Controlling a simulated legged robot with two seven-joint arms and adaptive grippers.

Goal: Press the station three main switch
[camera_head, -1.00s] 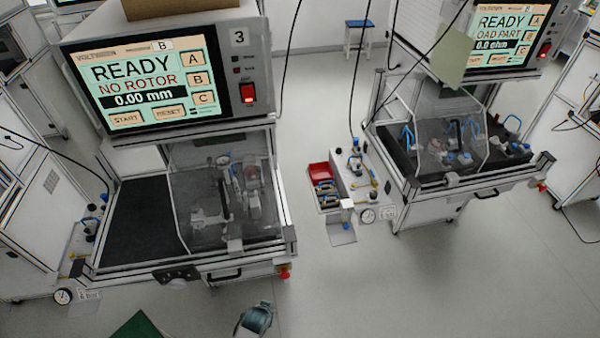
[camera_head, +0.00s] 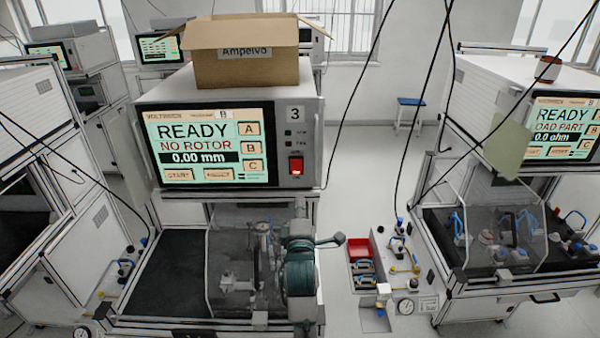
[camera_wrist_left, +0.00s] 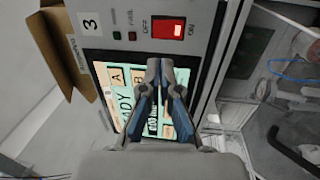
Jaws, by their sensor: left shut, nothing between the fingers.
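The station three main switch (camera_head: 295,165) is a lit red rocker on the right side of the grey box marked 3, below that number. In the left wrist view the switch (camera_wrist_left: 168,30) lies between OFF and ON labels, beyond the fingertips. My left gripper (camera_head: 300,250) is below the switch in the head view, in front of the station's right side. In the left wrist view its fingers (camera_wrist_left: 168,64) are shut and empty, overlapping the screen edge in the picture and apart from the switch. My right gripper is out of view.
The station screen (camera_head: 205,147) reads READY, NO ROTOR, 0.00 mm. An open cardboard box (camera_head: 247,68) stands on top of the unit. A clear guard (camera_head: 228,270) covers the fixture below. Another station (camera_head: 500,215) stands right, beyond a small bench with a red bin (camera_head: 360,249).

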